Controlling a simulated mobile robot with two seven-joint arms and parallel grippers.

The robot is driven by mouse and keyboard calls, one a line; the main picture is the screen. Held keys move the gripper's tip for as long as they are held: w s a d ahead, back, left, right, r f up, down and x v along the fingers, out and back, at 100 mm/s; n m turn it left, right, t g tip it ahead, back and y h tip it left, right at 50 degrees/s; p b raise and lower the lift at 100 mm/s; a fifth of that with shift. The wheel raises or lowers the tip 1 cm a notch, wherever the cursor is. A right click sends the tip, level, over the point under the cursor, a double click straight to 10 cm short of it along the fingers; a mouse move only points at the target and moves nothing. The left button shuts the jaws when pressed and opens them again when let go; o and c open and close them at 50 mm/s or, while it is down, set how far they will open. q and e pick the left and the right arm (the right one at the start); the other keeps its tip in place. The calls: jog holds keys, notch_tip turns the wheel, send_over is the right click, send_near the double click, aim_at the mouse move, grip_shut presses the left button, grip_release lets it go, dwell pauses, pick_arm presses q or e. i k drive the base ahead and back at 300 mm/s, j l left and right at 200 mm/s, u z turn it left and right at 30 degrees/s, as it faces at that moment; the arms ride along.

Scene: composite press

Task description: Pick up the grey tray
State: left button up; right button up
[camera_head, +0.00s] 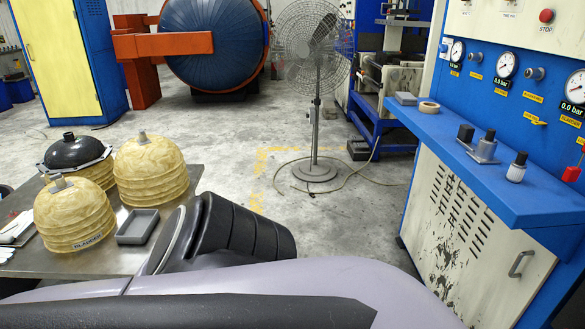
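The grey tray (127,240) is a small, shallow rectangular tray. It lies on the metal table at the left, beside the yellowish domed moulds. It looks empty, and part of my own arm is close to its right side. Neither of my grippers shows in this view. Large purple-grey and black parts of my own arm fill the bottom of the picture and hide the front of the table.
Yellowish domes (75,215) crowd the metal table (110,262) left of the tray; a black-topped one (75,152) stands behind. A blue control bench (470,175) with gauges stands at the right. A pedestal fan (315,100) stands behind, with open floor around it.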

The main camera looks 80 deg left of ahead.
aim_at(136, 229)
jog(key=u, duration=3.65)
jog(key=i+l+z, duration=0.1)
jog(key=i+l, duration=0.3)
jog(key=i, duration=0.15)
jog(key=i+l+z, duration=0.1)
jog(key=i+l, duration=0.3)
jog(key=i, duration=0.85)
jog(key=z, duration=0.05)
